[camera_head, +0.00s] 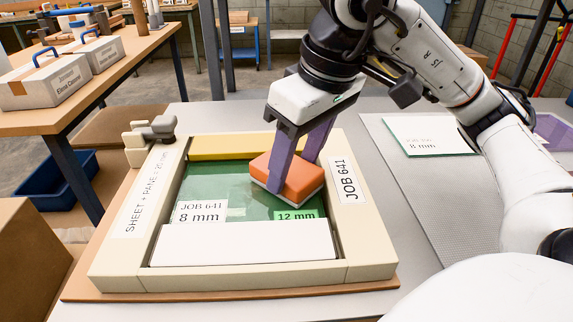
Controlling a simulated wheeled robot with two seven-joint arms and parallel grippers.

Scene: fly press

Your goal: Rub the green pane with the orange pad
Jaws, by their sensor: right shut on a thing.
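The green pane (222,182) lies inside a beige frame (120,268) on the table. Labels reading "JOB 641 8 mm" (200,213) and "12 mm" (296,216) show at the pane's near part. The orange pad (298,181) has a pale underside and sits over the pane's right part, near the frame's right side. I cannot tell for sure whether it touches the pane. My right gripper (290,172) has purple fingers shut on the pad from above. My left gripper is not in view.
A white block (240,244) fills the frame's near part, and a yellow strip (228,147) lies along its far side. A grey clamp (150,137) sits at the far left corner. A pane with an "8 mm" label (425,138) lies on the table at right.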

